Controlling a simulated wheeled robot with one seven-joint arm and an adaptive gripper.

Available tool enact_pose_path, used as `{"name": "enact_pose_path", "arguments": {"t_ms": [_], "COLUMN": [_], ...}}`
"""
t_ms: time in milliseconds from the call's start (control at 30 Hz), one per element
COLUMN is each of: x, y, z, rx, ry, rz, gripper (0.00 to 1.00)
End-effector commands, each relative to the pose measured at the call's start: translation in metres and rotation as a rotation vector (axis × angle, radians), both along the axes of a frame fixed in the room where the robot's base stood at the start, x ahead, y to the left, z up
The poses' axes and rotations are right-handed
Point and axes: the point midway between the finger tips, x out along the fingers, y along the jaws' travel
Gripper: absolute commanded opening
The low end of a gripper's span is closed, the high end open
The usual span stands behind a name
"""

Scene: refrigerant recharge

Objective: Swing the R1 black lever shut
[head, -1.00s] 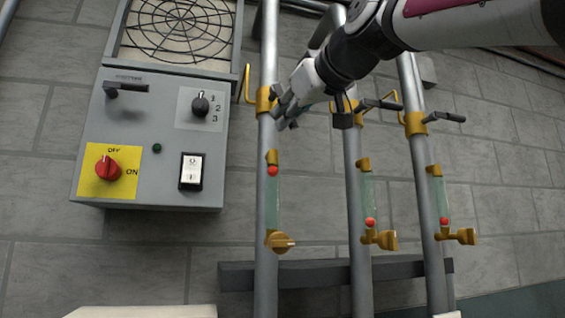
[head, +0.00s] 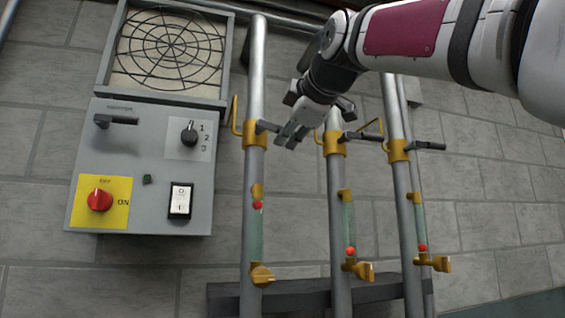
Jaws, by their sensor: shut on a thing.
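Three upright grey pipes each carry a brass valve with a black lever; no R1 label is readable. The left pipe's black lever (head: 267,126) sticks out to the right from its brass valve (head: 254,134), across the pipe. My gripper (head: 290,139) is at this lever's outer end, its fingers closed and pointing down-left; they hide the lever's tip. The middle black lever (head: 361,136) and the right black lever (head: 428,146) also point right.
A grey control box (head: 150,165) with a red switch (head: 100,200) stands left of the pipes. Sight tubes with red balls and brass taps (head: 262,276) sit lower on the pipes. My arm passes in front of the middle and right pipes' upper parts.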

Motion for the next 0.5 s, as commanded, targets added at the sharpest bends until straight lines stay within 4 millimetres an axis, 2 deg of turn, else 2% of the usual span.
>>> {"name": "enact_pose_path", "arguments": {"t_ms": [200,500], "x": [-0.001,0.000], "y": [-0.001,-0.001], "z": [0.010,0.015], "rx": [-0.135,-0.238], "ry": [-0.038,-0.068], "rz": [0.001,0.002], "gripper": [0.00,0.00]}}
